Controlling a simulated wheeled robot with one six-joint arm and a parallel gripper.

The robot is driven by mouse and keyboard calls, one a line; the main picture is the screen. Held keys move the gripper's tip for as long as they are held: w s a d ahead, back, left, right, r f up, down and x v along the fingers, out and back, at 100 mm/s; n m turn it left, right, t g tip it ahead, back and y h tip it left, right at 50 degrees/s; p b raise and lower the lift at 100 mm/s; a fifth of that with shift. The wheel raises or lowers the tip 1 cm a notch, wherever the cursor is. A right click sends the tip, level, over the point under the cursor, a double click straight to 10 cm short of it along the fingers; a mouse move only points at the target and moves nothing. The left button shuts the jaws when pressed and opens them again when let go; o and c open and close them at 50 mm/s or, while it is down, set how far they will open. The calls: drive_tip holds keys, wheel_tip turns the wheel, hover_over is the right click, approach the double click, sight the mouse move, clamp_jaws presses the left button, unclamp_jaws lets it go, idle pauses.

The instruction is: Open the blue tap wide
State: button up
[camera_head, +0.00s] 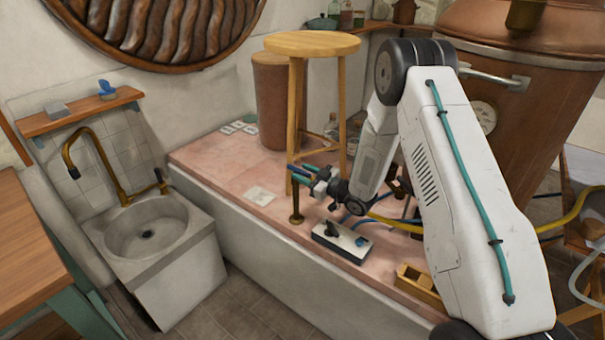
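I cannot pick out a blue tap with certainty. A white box (342,243) on the pink-tiled platform has a black lever on its left and a small blue round part (360,242) on its right. A brass faucet (97,157) with a dark spout end stands at the sink, with a small brass and dark fitting (160,181) at its right. My gripper (306,178) is above the platform, in front of the stool's legs and up and left of the white box. Thin blue and dark parts show around its tips. They are too small to show whether it is open or shut.
A wooden stool (311,44) stands on the platform (225,160) close to my gripper. Blue and yellow hoses run behind my arm near a large copper vessel (540,60). A small wooden box (420,284) sits at the front right. The tiled floor (235,305) before the platform is clear.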

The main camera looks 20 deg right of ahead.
drive_tip(key=shift+w+a, duration=0.25)
drive_tip(key=shift+w, duration=0.1)
clamp_jaws()
